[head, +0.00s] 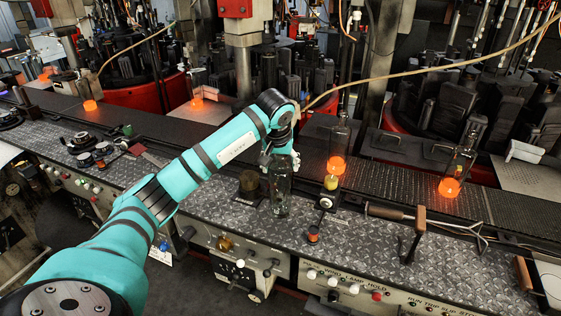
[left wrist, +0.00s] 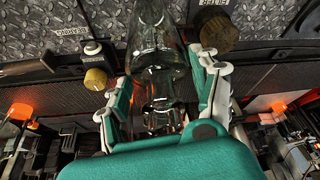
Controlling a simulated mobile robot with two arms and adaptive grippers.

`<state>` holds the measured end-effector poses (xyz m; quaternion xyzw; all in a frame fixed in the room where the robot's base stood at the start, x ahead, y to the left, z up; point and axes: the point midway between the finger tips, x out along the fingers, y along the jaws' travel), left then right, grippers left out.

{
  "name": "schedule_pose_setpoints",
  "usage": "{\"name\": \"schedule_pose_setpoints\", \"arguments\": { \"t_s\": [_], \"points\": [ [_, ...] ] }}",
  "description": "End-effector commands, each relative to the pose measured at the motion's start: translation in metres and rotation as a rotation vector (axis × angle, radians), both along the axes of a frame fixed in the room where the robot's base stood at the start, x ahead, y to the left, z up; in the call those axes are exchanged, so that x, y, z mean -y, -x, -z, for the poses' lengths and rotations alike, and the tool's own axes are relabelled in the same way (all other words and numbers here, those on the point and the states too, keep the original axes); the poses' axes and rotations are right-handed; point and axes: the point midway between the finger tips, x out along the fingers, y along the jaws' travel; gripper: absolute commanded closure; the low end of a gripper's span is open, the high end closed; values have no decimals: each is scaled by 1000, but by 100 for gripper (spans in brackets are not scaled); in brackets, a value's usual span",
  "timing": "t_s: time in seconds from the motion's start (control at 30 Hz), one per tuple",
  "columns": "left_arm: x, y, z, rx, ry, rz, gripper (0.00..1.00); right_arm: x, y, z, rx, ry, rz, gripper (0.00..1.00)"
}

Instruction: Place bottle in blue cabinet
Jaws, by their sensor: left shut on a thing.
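A clear glass bottle (head: 281,190) is upright over the diamond-plate metal ledge, near the middle of the head view. I cannot tell whether its base touches the ledge. My left gripper (head: 280,152) is shut on the bottle's upper part, with the arm reaching in from the lower left. In the left wrist view the bottle (left wrist: 155,48) lies between the two teal and white fingers of the gripper (left wrist: 160,88). The fingers hide parts of its sides. No blue cabinet shows in either view. My right gripper is not in view.
A dark brown knob (head: 250,184) is left of the bottle, and a yellow-topped knob (head: 331,183) is to its right. Glowing bottles (head: 337,150) (head: 456,165) stand on the dark conveyor behind. A wood-handled tool (head: 385,212) lies on the ledge at right.

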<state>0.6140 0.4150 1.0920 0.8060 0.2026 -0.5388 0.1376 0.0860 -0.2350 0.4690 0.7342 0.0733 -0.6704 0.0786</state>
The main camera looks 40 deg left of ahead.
Motion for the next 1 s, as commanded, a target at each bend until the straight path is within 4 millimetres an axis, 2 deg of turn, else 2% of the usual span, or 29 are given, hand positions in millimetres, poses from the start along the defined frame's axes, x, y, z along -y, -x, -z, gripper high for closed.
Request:
{"name": "schedule_pose_setpoints", "arguments": {
  "t_s": [0.2, 0.23, 0.37, 0.4, 0.77, 0.87, 1.0],
  "points": [
    [0, 0, 2, 3, -1, -1, 94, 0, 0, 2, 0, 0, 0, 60],
    [0, 0, 2, 0, 0, -1, 32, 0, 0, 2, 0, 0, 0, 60],
    [0, 0, 2, 0, -1, 0, 15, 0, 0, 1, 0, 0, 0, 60],
    [0, 0, 2, 0, -1, 0, 13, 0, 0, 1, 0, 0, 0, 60],
    [1, 1, -5, 3, 0, -1, 13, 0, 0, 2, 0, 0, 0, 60],
    [3, 5, -18, 6, -2, 0, 13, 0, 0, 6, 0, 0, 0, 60],
    [8, 15, -46, 8, -2, 0, 13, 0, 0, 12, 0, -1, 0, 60]
  ]
}}
